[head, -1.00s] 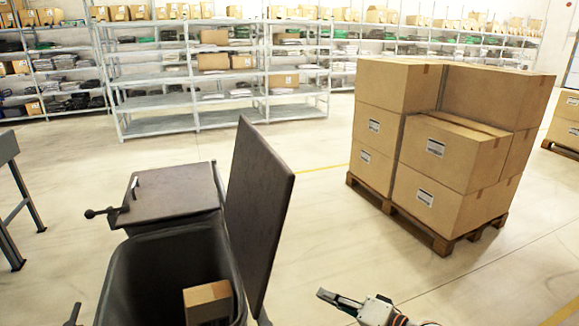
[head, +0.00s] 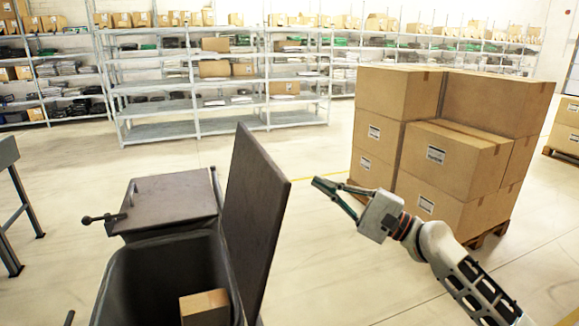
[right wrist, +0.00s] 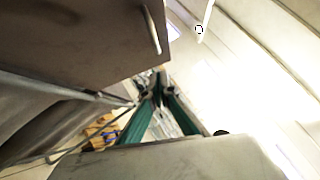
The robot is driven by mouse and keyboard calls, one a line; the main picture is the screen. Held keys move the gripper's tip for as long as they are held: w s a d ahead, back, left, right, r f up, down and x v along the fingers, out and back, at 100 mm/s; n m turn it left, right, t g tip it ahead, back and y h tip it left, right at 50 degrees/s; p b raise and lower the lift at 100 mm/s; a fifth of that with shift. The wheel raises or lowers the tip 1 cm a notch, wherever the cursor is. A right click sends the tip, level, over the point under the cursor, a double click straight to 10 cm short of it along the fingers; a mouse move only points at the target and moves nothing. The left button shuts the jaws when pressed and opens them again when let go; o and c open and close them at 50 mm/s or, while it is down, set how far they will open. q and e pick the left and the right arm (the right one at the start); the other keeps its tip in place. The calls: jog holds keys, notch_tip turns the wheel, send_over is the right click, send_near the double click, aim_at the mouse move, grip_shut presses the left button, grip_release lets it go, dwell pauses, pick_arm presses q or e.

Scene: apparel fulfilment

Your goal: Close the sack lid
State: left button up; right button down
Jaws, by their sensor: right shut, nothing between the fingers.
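The sack is a dark grey open-topped bin (head: 120,290) at the bottom left of the head view. Its dark lid panel (head: 255,215) stands steeply upright along the bin's right side, so the bin is open. A second dark panel (head: 165,203) lies flat behind the opening, with a black handle at its left. My right gripper (head: 317,184) is shut and empty, just right of the upright lid and apart from it in the picture. In the right wrist view, the lid (right wrist: 70,35) with a pale handle is at the upper left, near the gripper (right wrist: 157,90). My left gripper is not seen.
A cardboard box (head: 205,308) lies inside the bin. Metal shelves (head: 215,105) line the back. A grey table (head: 8,155) is at the left edge. Floor between bin and shelves is clear.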

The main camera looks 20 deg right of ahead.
pick_arm(q)
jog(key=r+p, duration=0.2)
jog(key=p, duration=0.1)
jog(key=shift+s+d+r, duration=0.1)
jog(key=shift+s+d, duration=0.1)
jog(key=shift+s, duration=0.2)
pick_arm(e)
jog(key=w+a+r, duration=0.3)
jog(key=a, duration=0.4)
jog(key=shift+w, duration=0.3)
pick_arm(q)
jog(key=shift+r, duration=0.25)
pick_arm(e)
jog(key=shift+a+r, duration=0.1)
jog(key=shift+r, duration=0.05)
